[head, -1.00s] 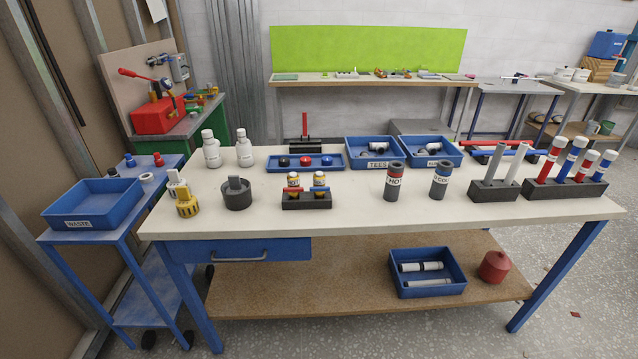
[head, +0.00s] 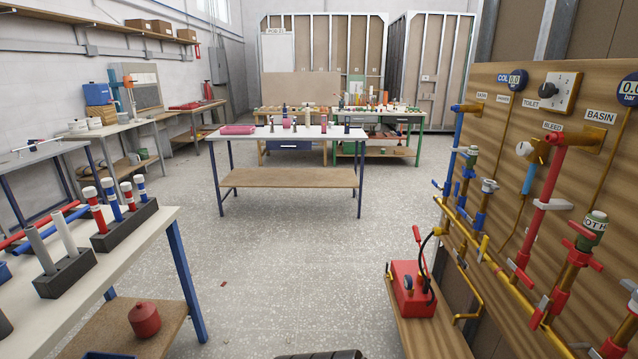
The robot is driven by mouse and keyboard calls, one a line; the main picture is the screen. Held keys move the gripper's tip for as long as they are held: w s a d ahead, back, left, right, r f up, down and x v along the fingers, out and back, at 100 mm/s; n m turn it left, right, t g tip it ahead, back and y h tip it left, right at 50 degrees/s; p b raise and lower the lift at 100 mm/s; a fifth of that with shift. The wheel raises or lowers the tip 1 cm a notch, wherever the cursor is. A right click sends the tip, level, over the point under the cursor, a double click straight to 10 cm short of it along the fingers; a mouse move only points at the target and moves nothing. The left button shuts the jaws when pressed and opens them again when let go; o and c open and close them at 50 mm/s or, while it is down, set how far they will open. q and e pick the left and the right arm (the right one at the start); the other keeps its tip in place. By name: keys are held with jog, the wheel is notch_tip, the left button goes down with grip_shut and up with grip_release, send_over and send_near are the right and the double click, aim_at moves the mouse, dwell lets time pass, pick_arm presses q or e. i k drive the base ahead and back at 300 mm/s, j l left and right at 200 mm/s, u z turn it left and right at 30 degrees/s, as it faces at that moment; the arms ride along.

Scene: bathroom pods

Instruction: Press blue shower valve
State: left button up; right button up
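A wooden pipe panel (head: 500,120) stands at the right of the head view, with brass, blue and red pipework on it. A blue vertical pipe (head: 458,145) is at its left part, with blue handles and fittings (head: 480,218) lower down. Labels for TOILET, BLEED and BASIN are readable; smaller ones are not. I cannot tell which blue part is the shower valve. Neither of my grippers is in view.
A red pump box (head: 412,288) stands on a low wooden bench (head: 430,335) before the panel. A white table (head: 150,245) with pipe holders is at the left. Another table (head: 290,132) stands farther back.

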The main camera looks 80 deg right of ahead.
aim_at(457, 183)
jog(key=z, duration=3.65)
